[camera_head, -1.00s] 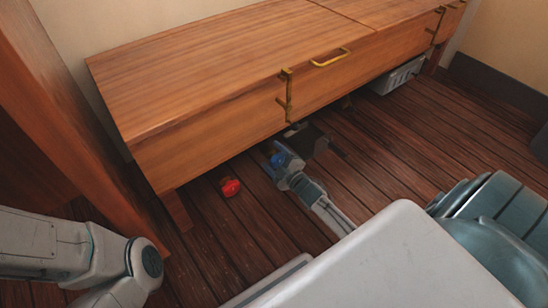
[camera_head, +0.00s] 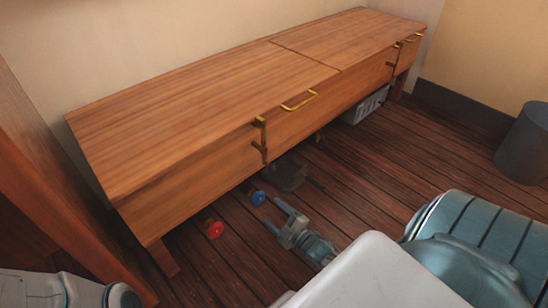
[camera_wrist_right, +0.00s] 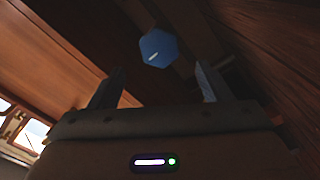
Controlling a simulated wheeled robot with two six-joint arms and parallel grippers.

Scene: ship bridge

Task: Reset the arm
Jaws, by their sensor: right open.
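My right gripper (camera_head: 277,217) is low over the floor in front of the bench, open and empty. A blue knob-like object (camera_head: 257,198) lies on the floor just ahead of it, apart from the jaws. In the right wrist view the open fingers (camera_wrist_right: 155,88) stand apart, with the blue object (camera_wrist_right: 158,48) beyond them. Part of my left arm shows at the bottom left of the head view; its gripper is out of the picture.
A long wooden bench (camera_head: 200,120) with brass latches stands along the wall. A red object (camera_head: 215,229) and a dark item (camera_head: 285,177) lie by its lower edge. A grey basket (camera_head: 366,106) sits under it. A grey bin (camera_head: 524,143) stands at right, with open floor before it.

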